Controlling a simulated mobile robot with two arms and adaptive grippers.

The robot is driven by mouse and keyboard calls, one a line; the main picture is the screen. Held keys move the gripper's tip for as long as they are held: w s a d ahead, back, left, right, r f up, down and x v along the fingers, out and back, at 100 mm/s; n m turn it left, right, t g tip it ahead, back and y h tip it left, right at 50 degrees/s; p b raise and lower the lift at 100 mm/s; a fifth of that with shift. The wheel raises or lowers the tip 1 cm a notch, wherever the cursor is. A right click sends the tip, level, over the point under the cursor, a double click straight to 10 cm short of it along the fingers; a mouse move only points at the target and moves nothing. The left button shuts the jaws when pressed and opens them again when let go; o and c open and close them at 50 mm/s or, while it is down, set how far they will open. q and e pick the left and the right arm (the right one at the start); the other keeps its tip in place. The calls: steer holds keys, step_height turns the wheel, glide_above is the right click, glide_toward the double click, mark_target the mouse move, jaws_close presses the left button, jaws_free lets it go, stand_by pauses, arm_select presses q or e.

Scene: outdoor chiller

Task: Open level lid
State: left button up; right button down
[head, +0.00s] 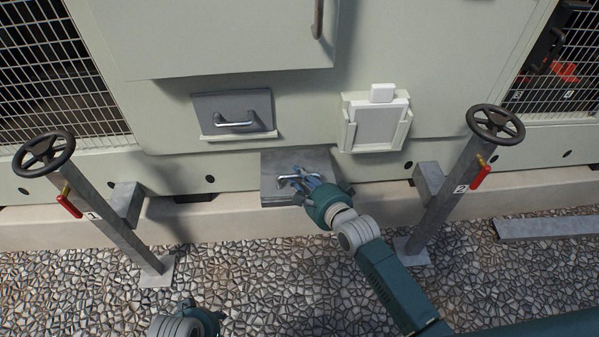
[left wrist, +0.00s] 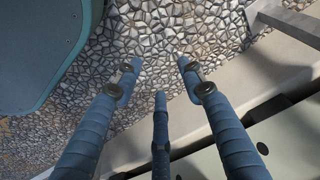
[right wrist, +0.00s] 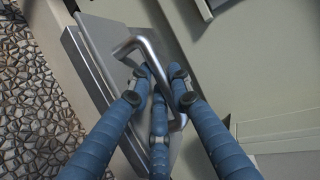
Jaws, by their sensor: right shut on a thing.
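The level lid (head: 275,165) is a flat grey metal cover on a low box at the foot of the chiller wall. It lies about flat; any small gap under it cannot be made out. Its silver bar handle (right wrist: 148,50) shows large in the right wrist view. My right gripper (head: 296,180) is shut on this handle, with its blue fingers (right wrist: 157,82) around the bar. My left gripper (left wrist: 159,75) is open and empty over the stone paving; in the head view only its wrist part shows at the bottom edge.
Two handwheel posts, marked 1 (head: 115,228) and 2 (head: 450,208), flank the box. A dark grey flap with a handle (head: 233,112) and a pale framed panel (head: 376,125) are on the wall above. A loose metal bar (head: 548,226) lies at the right.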

steer(key=shift+w+d+r+g+p, duration=0.1)
steer(key=shift+w+r+g+p, duration=0.25)
steer(key=shift+p, duration=0.8)
arm_select(q)
steer(key=s+f, duration=0.3)
steer(key=f, duration=0.6)
steer(key=shift+s+a+f+g, duration=0.15)
steer(key=shift+s+a+g, duration=0.05)
steer(key=shift+s+g, duration=0.1)
arm_select(e)
steer(key=shift+s+f, duration=0.1)
steer(key=shift+f, duration=0.05)
steer(key=c, duration=1.6)
jaws_free()
steer(key=v, duration=1.2)
